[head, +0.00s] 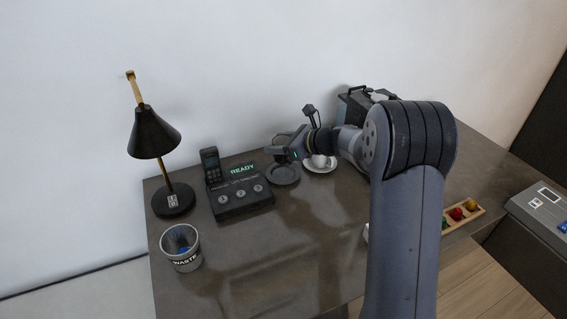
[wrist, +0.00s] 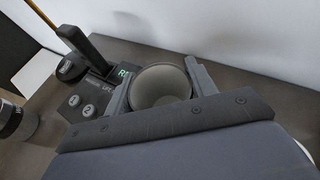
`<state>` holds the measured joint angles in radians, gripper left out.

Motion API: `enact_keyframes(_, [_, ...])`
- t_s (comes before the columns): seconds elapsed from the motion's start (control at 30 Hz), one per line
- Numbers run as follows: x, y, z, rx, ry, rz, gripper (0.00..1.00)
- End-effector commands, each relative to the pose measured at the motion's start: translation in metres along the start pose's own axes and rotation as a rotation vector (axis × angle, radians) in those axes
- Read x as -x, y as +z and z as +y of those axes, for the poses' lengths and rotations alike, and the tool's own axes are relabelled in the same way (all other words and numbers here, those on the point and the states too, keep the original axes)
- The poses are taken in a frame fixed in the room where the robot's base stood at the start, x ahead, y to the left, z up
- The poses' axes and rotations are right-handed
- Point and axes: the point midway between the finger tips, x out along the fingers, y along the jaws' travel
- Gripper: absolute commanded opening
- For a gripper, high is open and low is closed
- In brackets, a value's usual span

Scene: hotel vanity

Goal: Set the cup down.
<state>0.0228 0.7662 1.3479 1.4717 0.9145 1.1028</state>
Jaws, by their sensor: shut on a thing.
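My gripper (wrist: 158,82) is shut on a grey cup (wrist: 163,88), with one finger on each side of it. I look into the cup's round open mouth in the wrist view. In the head view, my gripper (head: 284,152) is over or near a dark round saucer (head: 284,176) at the back of the table, and the held cup is hard to make out against it. A gap between the cup's base and the saucer cannot be judged. A white cup (head: 319,161) on a white saucer (head: 321,169) is just to the right, partly behind my arm.
A dark phone console (head: 243,203) reading READY stands left of the saucer. A black lamp (head: 155,133) and a waste cup (head: 182,258) are further left. A dark case (head: 354,104) is behind my arm. A wooden tray (head: 477,212) holds coloured balls at right. The front table (head: 290,240) is clear.

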Motion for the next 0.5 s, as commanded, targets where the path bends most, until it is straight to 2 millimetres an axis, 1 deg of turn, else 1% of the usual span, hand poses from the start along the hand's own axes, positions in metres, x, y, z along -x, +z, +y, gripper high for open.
enact_keyframes(0.03, [-0.004, -0.010, 0.000, -0.001, 0.000, 0.001, 0.28])
enact_keyframes(0.27, [-0.011, -0.026, 0.001, 0.000, -0.002, 0.000, 0.28])
enact_keyframes(0.4, [-0.018, -0.046, 0.003, -0.002, -0.001, 0.001, 0.28])
enact_keyframes(0.5, [-0.022, -0.055, 0.003, -0.001, -0.002, 0.000, 0.28])
